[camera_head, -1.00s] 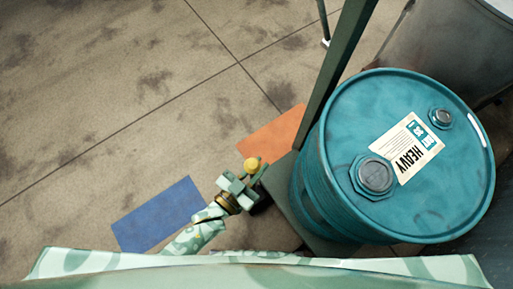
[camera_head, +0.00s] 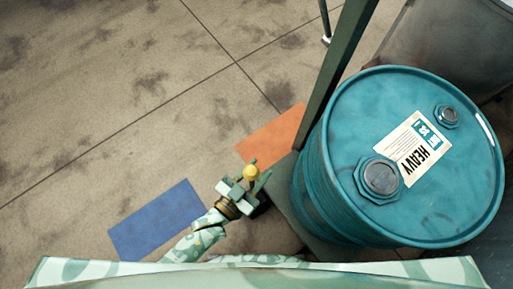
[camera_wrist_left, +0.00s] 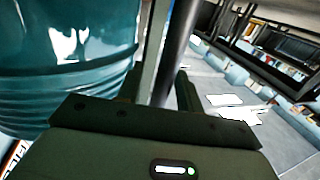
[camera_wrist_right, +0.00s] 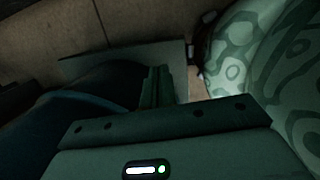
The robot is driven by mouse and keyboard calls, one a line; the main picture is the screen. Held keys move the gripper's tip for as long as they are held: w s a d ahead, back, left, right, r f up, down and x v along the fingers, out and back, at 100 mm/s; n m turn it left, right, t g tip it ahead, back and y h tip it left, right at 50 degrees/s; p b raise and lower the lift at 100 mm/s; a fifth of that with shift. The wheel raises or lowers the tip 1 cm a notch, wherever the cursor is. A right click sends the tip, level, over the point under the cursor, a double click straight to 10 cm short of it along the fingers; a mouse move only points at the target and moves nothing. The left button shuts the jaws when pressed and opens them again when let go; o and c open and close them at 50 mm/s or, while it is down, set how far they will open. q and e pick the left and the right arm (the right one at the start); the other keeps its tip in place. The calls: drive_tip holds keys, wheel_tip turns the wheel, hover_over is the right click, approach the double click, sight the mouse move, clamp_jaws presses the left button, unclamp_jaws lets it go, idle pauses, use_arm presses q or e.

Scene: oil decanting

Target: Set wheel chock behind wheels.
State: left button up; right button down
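I cannot tell whether this is the chock's handle; no chock body is clear. A teal drum (camera_head: 340,110) labelled HEAVY stands on a green cart frame (camera_head: 335,75). A dark patch beneath my left gripper may be a wheel, mostly hidden. My right gripper (camera_wrist_right: 158,72) has its fingers together and empty, and is outside the head view.
An orange mat (camera_head: 268,135) lies just beyond my left gripper and a blue mat (camera_head: 155,220) lies to its left. A grey container (camera_head: 435,45) stands behind the drum. The tiled floor at the upper left is clear.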

use_arm(q)
drive_tip(key=shift+r, duration=0.1)
idle(0.4)
